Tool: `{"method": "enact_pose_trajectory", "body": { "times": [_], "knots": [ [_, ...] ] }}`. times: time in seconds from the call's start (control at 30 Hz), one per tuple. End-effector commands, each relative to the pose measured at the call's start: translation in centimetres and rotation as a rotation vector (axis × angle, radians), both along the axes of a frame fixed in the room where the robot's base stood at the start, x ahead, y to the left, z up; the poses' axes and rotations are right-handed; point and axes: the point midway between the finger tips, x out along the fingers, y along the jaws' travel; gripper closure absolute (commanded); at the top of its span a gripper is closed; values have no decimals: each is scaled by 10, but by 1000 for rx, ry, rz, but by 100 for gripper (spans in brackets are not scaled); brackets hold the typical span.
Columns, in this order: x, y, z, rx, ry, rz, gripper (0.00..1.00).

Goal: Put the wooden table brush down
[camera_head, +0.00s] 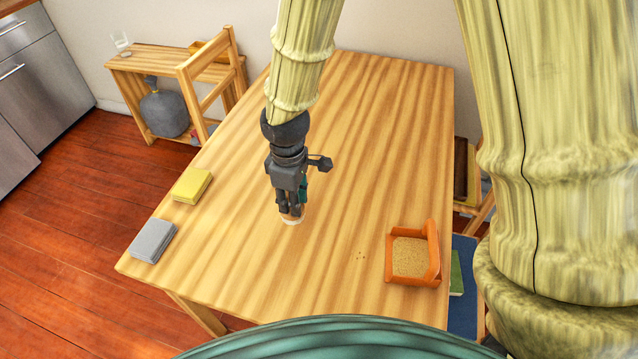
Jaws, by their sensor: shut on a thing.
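My gripper (290,205) points down over the middle of the wooden table (350,130). It is shut on the wooden table brush (292,219). Only a small pale and brown part of the brush shows below the fingers; the rest is hidden by them. The brush is at or just above the table top, and I cannot tell whether it touches.
An orange open box (389,258) with a tan inside stands at the front right, with a few crumbs (360,255) left of it. Yellow (192,186) and grey (152,240) blocks lie along the left edge. A chair (213,85) stands at the back left. Bare table surrounds my gripper.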

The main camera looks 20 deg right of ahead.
Motion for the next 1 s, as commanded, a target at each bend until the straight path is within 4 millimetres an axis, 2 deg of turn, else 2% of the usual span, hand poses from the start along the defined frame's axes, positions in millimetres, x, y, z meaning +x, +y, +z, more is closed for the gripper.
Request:
{"method": "enact_pose_trajectory", "body": {
  "times": [0.7,0.8,1.0],
  "knots": [
    [103,-87,-11,1,0,0,100],
    [114,-95,-12,2,-1,0,100],
    [120,-101,-16,0,0,2,100]
  ]
}}
